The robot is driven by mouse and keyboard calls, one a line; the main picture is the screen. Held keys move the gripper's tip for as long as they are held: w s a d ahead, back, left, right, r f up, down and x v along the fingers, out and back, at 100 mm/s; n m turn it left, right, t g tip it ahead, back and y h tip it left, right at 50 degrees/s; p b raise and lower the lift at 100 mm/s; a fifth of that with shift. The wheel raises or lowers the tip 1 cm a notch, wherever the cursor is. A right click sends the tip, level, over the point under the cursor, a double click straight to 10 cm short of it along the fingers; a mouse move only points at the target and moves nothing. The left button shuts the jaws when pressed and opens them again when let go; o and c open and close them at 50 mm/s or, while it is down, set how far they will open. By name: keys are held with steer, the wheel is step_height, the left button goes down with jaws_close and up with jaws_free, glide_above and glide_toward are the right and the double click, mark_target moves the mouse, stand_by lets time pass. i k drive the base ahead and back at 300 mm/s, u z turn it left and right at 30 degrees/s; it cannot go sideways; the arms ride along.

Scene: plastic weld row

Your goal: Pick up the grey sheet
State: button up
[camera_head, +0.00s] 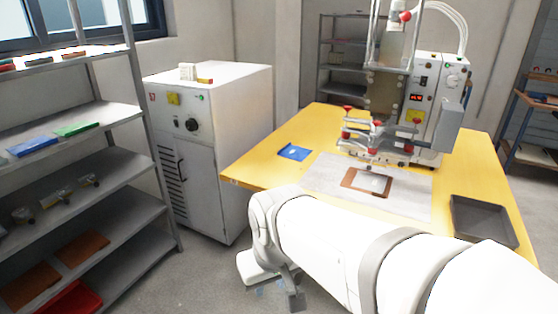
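A pale grey sheet (373,183) lies flat inside a brown frame (350,184) on the yellow table. The frame rests on a larger light grey mat (410,202) in front of the welding machine (421,110). I cannot tell for certain which of the pale flat pieces is the task's grey sheet. My gripper (280,293) hangs low in front of the table, below and left of the frame and apart from it. It points down, and its fingers are too small and partly cut off to show whether they are open.
A blue piece (294,152) lies on the yellow table (258,170) at left. A dark tray (482,221) sits at its right edge. A white cabinet (228,125) stands left of the table. A grey shelf (75,120) with coloured sheets stands further left.

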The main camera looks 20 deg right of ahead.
mark_target(364, 180)
steer(key=u, duration=0.65)
steer(key=i, duration=2.6)
steer(key=z, duration=4.05)
steer(key=i, duration=0.95)
steer(key=z, duration=0.05)
